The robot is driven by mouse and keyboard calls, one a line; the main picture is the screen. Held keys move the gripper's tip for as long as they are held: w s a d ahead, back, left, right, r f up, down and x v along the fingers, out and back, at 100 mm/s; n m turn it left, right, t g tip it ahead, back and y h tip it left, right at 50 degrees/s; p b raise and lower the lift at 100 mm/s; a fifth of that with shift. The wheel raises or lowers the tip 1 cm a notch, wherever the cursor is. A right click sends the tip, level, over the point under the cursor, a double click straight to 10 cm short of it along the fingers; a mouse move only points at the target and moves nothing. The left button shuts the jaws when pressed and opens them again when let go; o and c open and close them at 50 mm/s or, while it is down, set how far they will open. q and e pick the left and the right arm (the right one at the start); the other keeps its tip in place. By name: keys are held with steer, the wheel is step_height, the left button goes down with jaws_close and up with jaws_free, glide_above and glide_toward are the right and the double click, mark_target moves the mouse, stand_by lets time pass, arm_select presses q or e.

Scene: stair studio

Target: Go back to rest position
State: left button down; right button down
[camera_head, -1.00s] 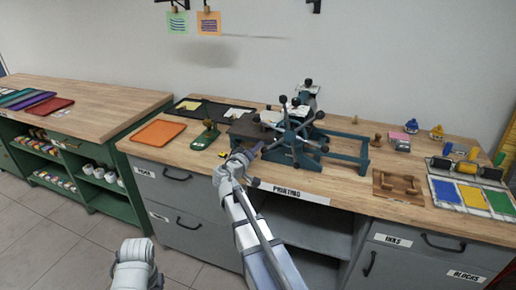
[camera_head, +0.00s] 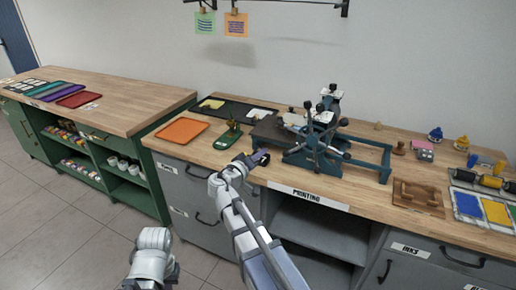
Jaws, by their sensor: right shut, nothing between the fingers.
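My right gripper (camera_head: 259,157) is shut and empty. It is at the front edge of the wooden printing bench (camera_head: 227,157), left of the printing press (camera_head: 318,158) and right of a small green tool (camera_head: 228,135). I cannot tell whether it touches the bench top. Part of my left arm shows at the bottom, but its gripper is out of view.
The press has spoked handles and a dark blue frame. An orange tray (camera_head: 182,131) and a black tray (camera_head: 232,110) lie left of it. A wooden block holder (camera_head: 418,196) and ink pads (camera_head: 496,212) are at right. Floor (camera_head: 80,215) is clear at left.

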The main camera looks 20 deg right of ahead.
steer(key=s+a+f+n+g+y+p, duration=0.1)
steer(key=s+a+f+g+y+p, duration=0.2)
steer(key=s+a, duration=0.5)
steer(key=s+a+f+n+g+y+p, duration=0.2)
steer(key=s+a+y, duration=0.3)
steer(key=s+a, duration=0.3)
steer(key=s+a+f+n+g+y+p, duration=0.2)
steer(key=s+a+f+g+y+p, duration=0.2)
steer(key=s+a, duration=0.4)
steer(key=a+f, duration=0.1)
steer(key=a, duration=0.1)
steer(key=shift+s+a+g+y, duration=0.3)
steer(key=shift+a+y, duration=0.1)
